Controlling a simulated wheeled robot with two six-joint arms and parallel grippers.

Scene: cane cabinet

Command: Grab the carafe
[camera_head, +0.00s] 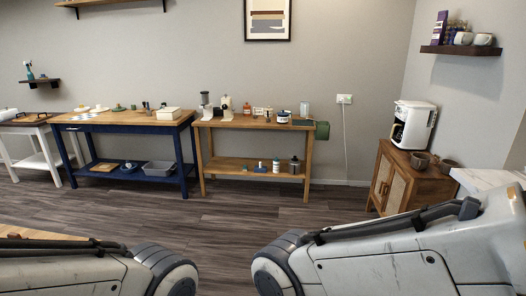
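A white coffee maker (418,120) stands on top of a wooden cane-front cabinet (392,183) at the right, near the room corner. A dark carafe (398,131) appears to sit in its lower left opening; it is small and its handle cannot be made out clearly. My two arms show only as large white links along the bottom of the head view. Neither gripper is in the frame, and both arms are well apart from the cabinet.
Two dark bowls or cups (420,161) stand on the cabinet in front of the coffee maker. A pale marble-like top (487,179) lies nearer at the right. A wooden workbench (258,123) with small items stands along the back wall. The dark wood floor (230,222) between is clear.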

